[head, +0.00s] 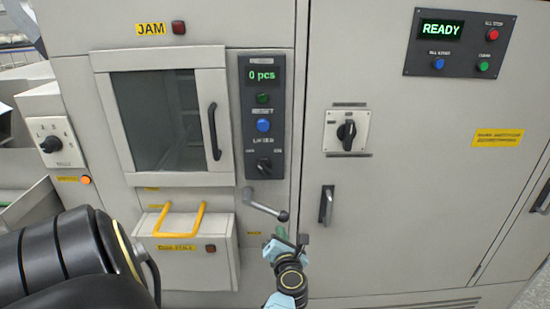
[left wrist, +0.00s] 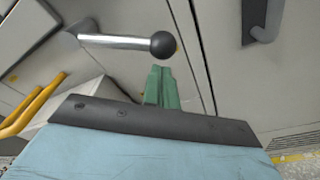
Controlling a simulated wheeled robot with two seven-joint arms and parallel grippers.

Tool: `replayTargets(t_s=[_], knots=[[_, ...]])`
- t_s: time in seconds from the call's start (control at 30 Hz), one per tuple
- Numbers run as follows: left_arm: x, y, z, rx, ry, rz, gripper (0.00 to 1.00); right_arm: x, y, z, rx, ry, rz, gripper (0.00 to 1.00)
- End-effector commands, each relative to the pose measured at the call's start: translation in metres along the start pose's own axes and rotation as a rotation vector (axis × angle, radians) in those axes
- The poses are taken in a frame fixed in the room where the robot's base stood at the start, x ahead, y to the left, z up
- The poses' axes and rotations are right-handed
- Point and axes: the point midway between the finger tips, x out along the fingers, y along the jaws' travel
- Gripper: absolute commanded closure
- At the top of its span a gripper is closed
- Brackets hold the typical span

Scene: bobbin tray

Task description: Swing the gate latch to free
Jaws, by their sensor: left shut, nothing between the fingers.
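The gate latch (head: 262,207) is a short metal lever with a dark ball knob, on the grey cabinet front below the lifter panel. It points to the right and slightly down in the head view. In the left wrist view the latch (left wrist: 115,41) is a shiny rod ending in a black ball. My left gripper (head: 281,236) is just below the ball; its green fingers are shut together and empty. In the left wrist view the fingertips (left wrist: 161,72) sit just under the ball, apart from it as far as I can tell. My right gripper is out of view.
A box with a yellow handle (head: 178,212) juts out left of the latch. A dark door handle (head: 326,205) stands close to the right. Above are a control panel (head: 263,120) and a windowed door (head: 165,120). A small yellow label (head: 254,233) near the latch is unreadable.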

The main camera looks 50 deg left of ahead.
Motion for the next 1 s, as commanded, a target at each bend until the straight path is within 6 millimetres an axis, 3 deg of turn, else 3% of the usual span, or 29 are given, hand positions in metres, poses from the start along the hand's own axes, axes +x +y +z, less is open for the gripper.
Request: replayTargets(t_s=[0.1, 0.33, 1.0], knots=[[-0.024, -0.005, 0.002, 0.002, 0.002, -0.006, 1.0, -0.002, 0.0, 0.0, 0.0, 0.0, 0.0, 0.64], [-0.051, -0.011, 0.005, 0.003, 0.001, -0.008, 1.0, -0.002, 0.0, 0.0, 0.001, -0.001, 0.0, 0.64], [-0.056, -0.011, 0.006, 0.005, 0.0, -0.008, 1.0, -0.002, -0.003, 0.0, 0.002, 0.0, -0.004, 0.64]])
